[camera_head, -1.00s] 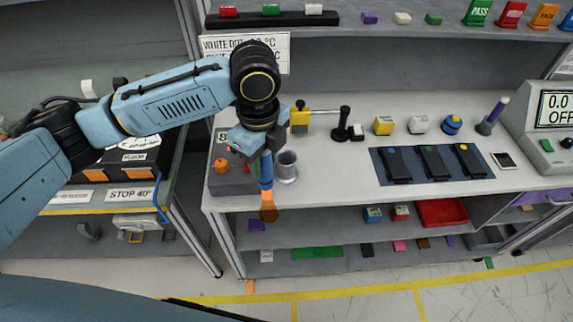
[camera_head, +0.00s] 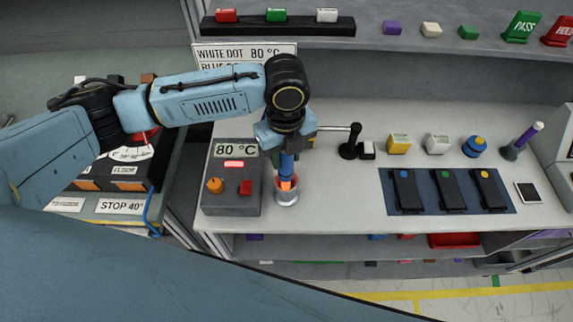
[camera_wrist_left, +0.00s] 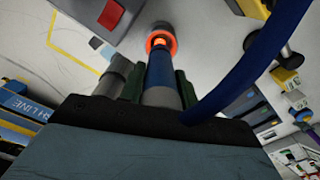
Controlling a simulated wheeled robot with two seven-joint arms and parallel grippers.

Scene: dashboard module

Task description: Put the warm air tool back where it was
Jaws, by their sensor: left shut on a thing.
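The warm air tool (camera_head: 287,166) is a blue tube with a glowing orange nozzle. My left gripper (camera_head: 284,148) is shut on it and holds it upright, nozzle down. In the left wrist view the tool (camera_wrist_left: 160,72) runs between the fingers of the gripper (camera_wrist_left: 160,92). A grey metal cup-shaped holder (camera_head: 286,197) stands on the bench under the tool. The nozzle is at the cup's mouth; I cannot tell how deep it sits. The grey control box (camera_head: 231,200) left of the cup reads 80 °C. My right gripper is not in view.
A blue mat (camera_head: 430,203) with several black devices lies farther right. A blue hose (camera_wrist_left: 245,70) hangs beside the gripper. The bench between cup and mat is clear.

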